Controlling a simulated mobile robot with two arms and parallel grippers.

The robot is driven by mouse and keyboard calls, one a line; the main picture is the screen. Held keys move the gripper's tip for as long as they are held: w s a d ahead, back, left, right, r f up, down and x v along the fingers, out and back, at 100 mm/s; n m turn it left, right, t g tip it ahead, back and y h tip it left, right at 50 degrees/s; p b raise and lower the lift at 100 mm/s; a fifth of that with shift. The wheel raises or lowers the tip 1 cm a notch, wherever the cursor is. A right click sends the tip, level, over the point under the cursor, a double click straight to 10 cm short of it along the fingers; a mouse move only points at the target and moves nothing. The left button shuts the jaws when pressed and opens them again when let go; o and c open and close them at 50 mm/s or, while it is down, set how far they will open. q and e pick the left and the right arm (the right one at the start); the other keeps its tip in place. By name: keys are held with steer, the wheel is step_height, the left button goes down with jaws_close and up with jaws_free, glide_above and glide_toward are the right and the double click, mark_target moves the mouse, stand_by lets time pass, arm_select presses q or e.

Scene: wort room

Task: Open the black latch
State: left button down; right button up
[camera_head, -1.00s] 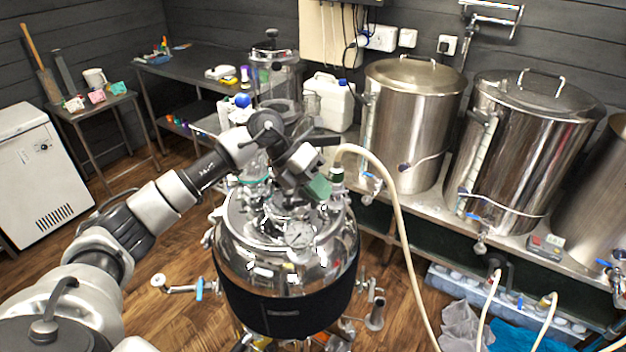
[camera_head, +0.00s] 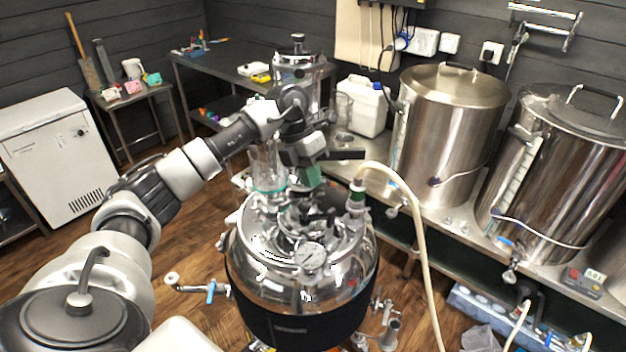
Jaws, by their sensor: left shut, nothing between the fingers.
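The steel vessel (camera_head: 350,285) stands in the middle with a shiny domed lid, a pressure gauge (camera_head: 310,256) and a black band around its lower body. Small dark fittings (camera_head: 318,214) crowd the lid top just behind the gauge. I cannot tell for sure which of them is the black latch. My left gripper (camera_head: 306,196) points down over the lid, close to these fittings, shut and empty. Its fingertips are hard to make out against the fittings, so I cannot tell whether they touch anything. My right gripper is not in view.
A cream hose (camera_head: 415,225) arches from a fitting right of my gripper. A clear glass vessel (camera_head: 268,168) stands behind the lid. Two large steel tanks (camera_head: 450,130) stand on the bench at right. A blue-handled valve (camera_head: 211,291) sticks out left. Wooden floor is open at left.

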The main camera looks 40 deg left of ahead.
mark_target(327, 225)
arm_select(q)
steer(key=p+x, duration=0.2)
steer(key=x, duration=0.4)
steer(key=shift+s+d+f, duration=0.1)
steer(key=shift+d+f, duration=0.15)
steer(key=shift+f, duration=0.05)
steer(key=shift+d+f+p, duration=0.15)
steer(key=shift+f+p, duration=0.15)
steer(key=shift+f, duration=0.2)
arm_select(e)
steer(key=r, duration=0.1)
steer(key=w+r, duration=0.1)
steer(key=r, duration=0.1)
arm_select(q)
steer(key=shift+d, duration=0.15)
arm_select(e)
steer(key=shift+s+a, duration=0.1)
